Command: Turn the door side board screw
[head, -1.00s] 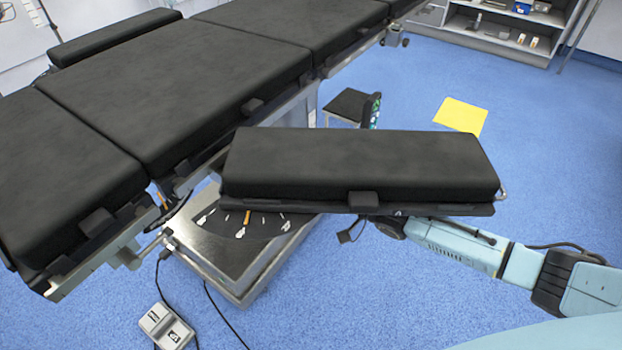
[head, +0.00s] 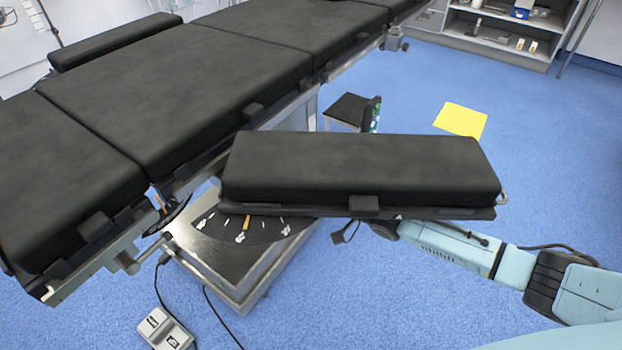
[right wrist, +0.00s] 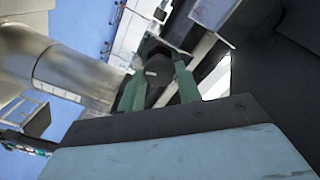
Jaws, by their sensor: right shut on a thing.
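The side board (head: 360,170) is a long black padded board at the centre right of the head view, beside the operating table (head: 180,75). My right arm reaches under its right end from the right, and the board hides my right gripper there. In the right wrist view my right gripper (right wrist: 163,62) has green fingers, shut on a small dark knob-like piece (right wrist: 158,77), seemingly the side board screw. The knob is partly hidden by the fingers, so its turn angle cannot be told. My left gripper is not in view.
A dark dial plate (head: 250,228) with white and orange marks sits under the board's left end, above the metal base (head: 215,262). A foot pedal (head: 165,328) with cables lies on the blue floor. A stool (head: 350,110) stands behind the board. The right floor is mostly clear.

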